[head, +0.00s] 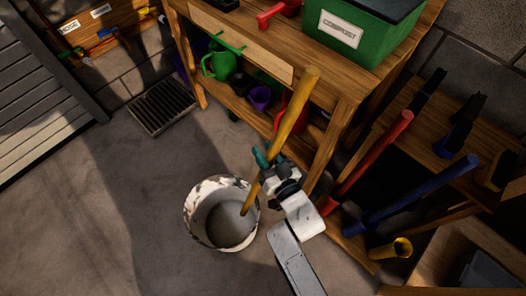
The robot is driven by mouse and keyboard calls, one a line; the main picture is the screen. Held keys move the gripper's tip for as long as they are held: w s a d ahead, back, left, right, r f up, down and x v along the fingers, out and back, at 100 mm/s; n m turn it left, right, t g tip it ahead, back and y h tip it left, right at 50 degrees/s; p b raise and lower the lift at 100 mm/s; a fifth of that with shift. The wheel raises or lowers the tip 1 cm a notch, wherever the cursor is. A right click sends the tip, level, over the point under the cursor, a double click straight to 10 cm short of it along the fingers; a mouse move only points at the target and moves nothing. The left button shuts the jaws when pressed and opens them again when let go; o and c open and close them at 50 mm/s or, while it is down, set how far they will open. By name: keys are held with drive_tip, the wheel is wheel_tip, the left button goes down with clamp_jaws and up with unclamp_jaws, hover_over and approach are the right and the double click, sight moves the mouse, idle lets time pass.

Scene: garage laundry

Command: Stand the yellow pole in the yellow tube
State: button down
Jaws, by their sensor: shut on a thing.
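The yellow pole (290,115) is held in my gripper (264,164), whose jaws are shut on its lower part. The pole is tilted, with its thick upper end toward the workbench and its thin lower end over or inside the bucket's mouth; I cannot tell which. The yellow tube (390,250) is low on the wooden rack at the lower right, its open mouth facing right in the picture. It looks empty. My gripper is well to the left of it.
A stained white bucket (190,213) stands on the floor. A red pole (372,158) and a blue pole (420,193) lean in the rack (408,132). The wooden workbench (345,85) carries a green compost bin (362,35). Open floor lies to the left.

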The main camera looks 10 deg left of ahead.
drive_tip(key=d+r+p, duration=0.2)
drive_tip(key=r+p, duration=0.7)
drive_tip(key=w+d+r+p, duration=0.1)
drive_tip(key=r+p, duration=0.8)
drive_tip(key=p, duration=0.1)
drive_tip(key=shift+w+d, duration=0.2)
drive_tip(key=shift+d, duration=0.2)
